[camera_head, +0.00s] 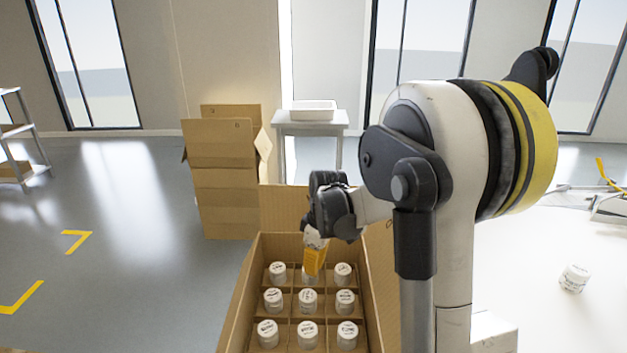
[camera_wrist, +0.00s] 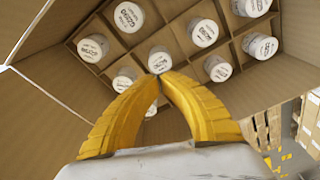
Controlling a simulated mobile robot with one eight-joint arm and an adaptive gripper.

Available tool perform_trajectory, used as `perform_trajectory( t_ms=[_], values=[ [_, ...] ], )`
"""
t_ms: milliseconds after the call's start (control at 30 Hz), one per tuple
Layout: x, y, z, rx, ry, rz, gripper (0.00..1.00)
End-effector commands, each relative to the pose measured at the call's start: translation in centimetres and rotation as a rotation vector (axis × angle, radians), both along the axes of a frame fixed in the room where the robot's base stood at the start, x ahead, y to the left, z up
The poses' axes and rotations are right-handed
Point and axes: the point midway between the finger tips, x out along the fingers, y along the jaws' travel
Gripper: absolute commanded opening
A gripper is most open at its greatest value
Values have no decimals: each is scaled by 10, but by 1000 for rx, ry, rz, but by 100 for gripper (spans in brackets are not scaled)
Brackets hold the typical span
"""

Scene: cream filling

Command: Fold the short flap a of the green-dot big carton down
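A big open carton (camera_head: 370,290) stands in front of me, its dividers holding several white-lidded jars. A cardboard flap (camera_head: 282,205) stands up at its far end, partly hidden behind my arm. I see no green dot and no flap letter on this carton. My gripper (camera_head: 312,272) points down over the far row of cells, near the middle jar. In the wrist view its two yellow fingers (camera_wrist: 158,76) meet at the tips, with nothing visibly held. Jar lids (camera_wrist: 160,58) and brown carton panels (camera_wrist: 75,95) surround the fingers there.
Another tall carton (camera_head: 222,190) with raised flaps stands on the floor behind, to the left. A small table (camera_head: 311,123) carries a white tray (camera_head: 312,107). A loose jar (camera_head: 574,278) stands on the white surface (camera_head: 545,310) at right.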

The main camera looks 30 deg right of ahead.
Motion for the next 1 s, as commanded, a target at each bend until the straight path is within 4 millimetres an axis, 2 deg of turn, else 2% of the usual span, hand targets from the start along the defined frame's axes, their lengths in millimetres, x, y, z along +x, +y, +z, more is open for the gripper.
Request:
perform_trajectory(
  t_ms=[33, 67, 167, 300, 400, 500, 600, 700, 867, 1000],
  values=[
    [7, -4, 20, -3, -1, -28, 0],
    [20, -11, 32, -6, 0, -83, 0],
    [65, -35, 81, -16, -8, -313, 0],
    [130, -73, 156, -20, -37, -687, 0],
    [165, -96, 194, -16, -59, -911, 0],
    [187, -112, 216, -10, -77, -1068, 0],
    [197, -120, 225, -3, -86, -1154, 0],
    [201, -123, 221, -1, -90, -1182, 0],
    [205, -126, 197, -1, -90, -1183, 0],
    [210, -129, 167, -1, -90, -1182, 0]
  ],
)
